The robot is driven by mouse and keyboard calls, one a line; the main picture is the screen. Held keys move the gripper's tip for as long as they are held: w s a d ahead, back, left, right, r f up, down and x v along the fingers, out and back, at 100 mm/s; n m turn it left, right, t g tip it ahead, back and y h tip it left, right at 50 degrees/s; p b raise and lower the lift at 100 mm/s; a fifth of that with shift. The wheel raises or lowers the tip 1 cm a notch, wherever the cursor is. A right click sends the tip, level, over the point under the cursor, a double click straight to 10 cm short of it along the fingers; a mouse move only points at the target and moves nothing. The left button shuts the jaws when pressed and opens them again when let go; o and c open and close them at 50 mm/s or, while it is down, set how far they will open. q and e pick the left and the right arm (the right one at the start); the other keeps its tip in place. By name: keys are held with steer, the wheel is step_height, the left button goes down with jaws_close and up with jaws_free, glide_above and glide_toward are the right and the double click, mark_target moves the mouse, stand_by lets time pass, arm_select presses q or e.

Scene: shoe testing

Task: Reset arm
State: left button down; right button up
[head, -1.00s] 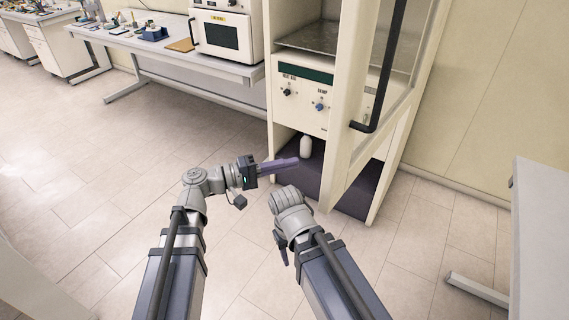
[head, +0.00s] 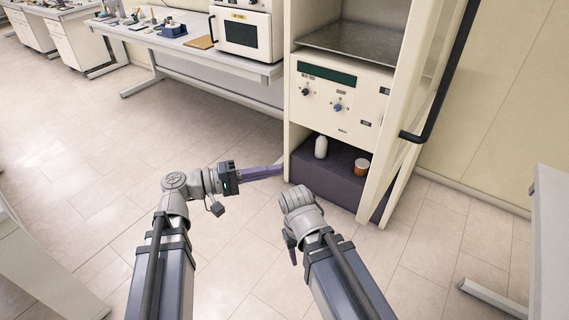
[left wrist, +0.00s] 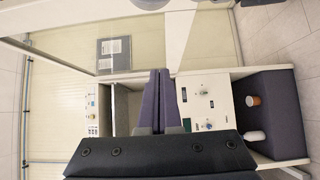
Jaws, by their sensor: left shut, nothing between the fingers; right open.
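My left gripper (head: 262,172) points right in the head view, in front of the cabinet's lower left edge. Its purple fingers are shut with nothing between them, and they also show closed together in the left wrist view (left wrist: 159,95). My right arm (head: 300,205) is bent lower down to the right of it, with its wrist toward the cabinet. A dark part of the right gripper (head: 290,243) hangs below the wrist; most of it is hidden.
The cabinet (head: 345,110) has its door (head: 430,90) swung open. A white bottle (head: 321,147) and a brown jar (head: 362,167) stand on its dark lower shelf. A bench (head: 190,50) with an oven (head: 243,33) is at upper left.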

arm_select(q)
steer(key=shift+s+a, duration=0.55)
steer(key=shift+a, duration=0.05)
step_height(320, 180, down, 9)
steer(key=s+g+y, duration=0.1)
steer(key=y, duration=0.4)
steer(key=s+a+f+m+g+y, duration=0.2)
steer(key=a+f+m+y, duration=0.1)
steer(key=a+f+y, duration=0.95)
steer(key=s+d+m+g+y+p, duration=0.1)
steer(key=s+d+m, duration=0.2)
steer(key=s+d, duration=0.3)
steer(key=d+r, duration=0.1)
steer(key=d, duration=0.3)
steer(key=shift+m, duration=0.3)
